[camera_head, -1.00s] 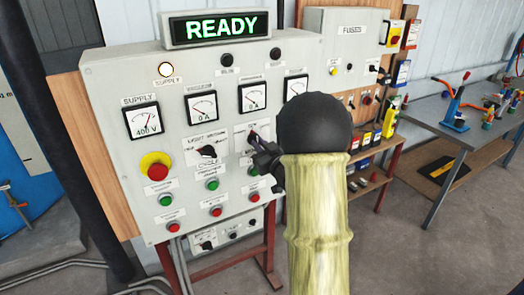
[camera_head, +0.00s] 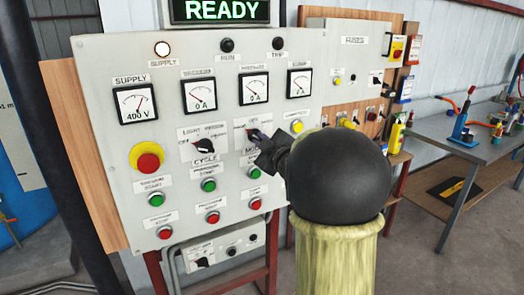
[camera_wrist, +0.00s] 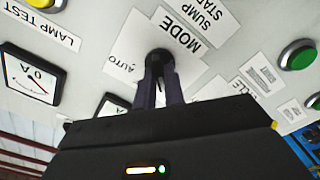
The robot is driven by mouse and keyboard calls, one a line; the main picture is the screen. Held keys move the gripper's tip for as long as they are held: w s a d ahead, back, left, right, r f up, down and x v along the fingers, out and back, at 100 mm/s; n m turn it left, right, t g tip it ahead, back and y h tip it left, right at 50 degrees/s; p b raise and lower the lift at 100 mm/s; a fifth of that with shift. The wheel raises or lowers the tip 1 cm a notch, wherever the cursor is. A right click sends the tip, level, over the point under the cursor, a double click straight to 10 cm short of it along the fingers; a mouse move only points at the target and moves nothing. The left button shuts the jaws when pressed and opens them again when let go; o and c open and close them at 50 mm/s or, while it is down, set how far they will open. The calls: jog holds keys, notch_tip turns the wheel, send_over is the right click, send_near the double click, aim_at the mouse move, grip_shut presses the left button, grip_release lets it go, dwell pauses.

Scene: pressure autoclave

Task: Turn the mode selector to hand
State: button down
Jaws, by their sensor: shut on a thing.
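The mode selector (camera_wrist: 158,62) is a black knob on a white plate marked MODE and AUTO, seen in the wrist view. My gripper (camera_wrist: 160,84) is shut on it, with its dark fingers on either side of the knob. In the head view my gripper (camera_head: 262,140) reaches the selector's plate (camera_head: 246,126) on the grey control panel (camera_head: 105,75). My black wrist and pale arm cover part of the panel's lower right. The knob's pointing direction cannot be told, as the fingers hide most of it.
Green buttons (camera_head: 208,185), red buttons (camera_head: 212,217) and a yellow-collared red emergency stop (camera_head: 147,158) are below and left. A lit READY sign (camera_head: 222,10) is above. A fuse box (camera_head: 355,50) and a workbench (camera_head: 490,150) stand right.

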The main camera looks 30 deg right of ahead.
dwell(0.3)
jog(key=c, duration=1.5)
grip_release()
jog(key=shift+s, duration=0.15)
jog(key=s+b, duration=0.1)
jog(key=s, duration=1)
jog(key=s+b, duration=0.1)
jog(key=s, duration=0.5)
jog(key=shift+d+b, duration=0.25)
jog(key=shift+b, duration=0.1)
